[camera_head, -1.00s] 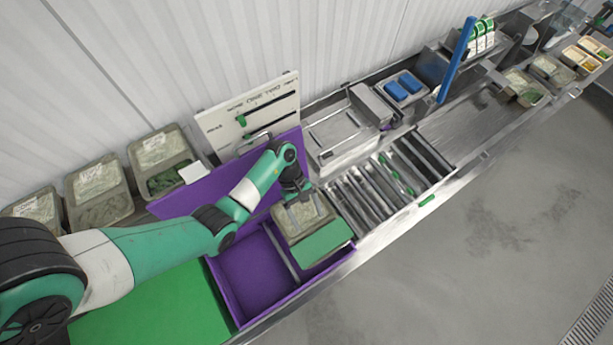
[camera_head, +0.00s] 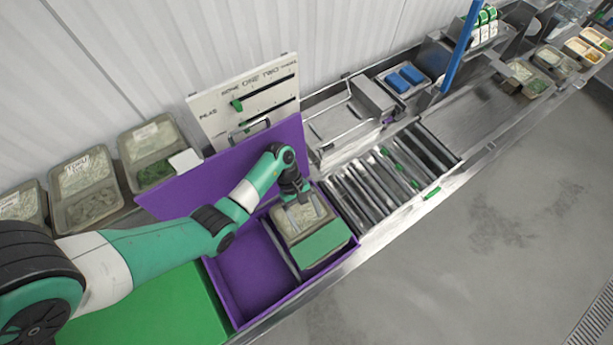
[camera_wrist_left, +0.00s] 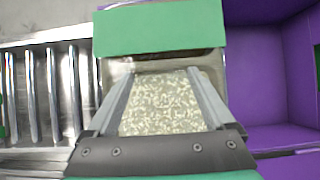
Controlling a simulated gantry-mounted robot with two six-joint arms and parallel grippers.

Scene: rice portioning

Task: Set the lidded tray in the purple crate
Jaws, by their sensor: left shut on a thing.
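The lidded tray (camera_head: 322,243) has a green band over one end and pale rice showing under a clear part. It also shows in the left wrist view (camera_wrist_left: 160,30). My left gripper (camera_head: 303,212) is shut on the tray from above, with its two fingers (camera_wrist_left: 160,95) along the rice end. The purple crate (camera_head: 250,268) has an empty compartment on the left. The tray is over its right compartment, near the right wall; I cannot tell if it touches the floor. My right gripper is not in view.
A roller conveyor (camera_head: 375,185) lies right of the crate. A green board (camera_head: 150,310) lies to its left. A tall purple panel (camera_head: 215,175) and a white slider board (camera_head: 240,100) stand behind. Several rice trays (camera_head: 85,185) line the back left.

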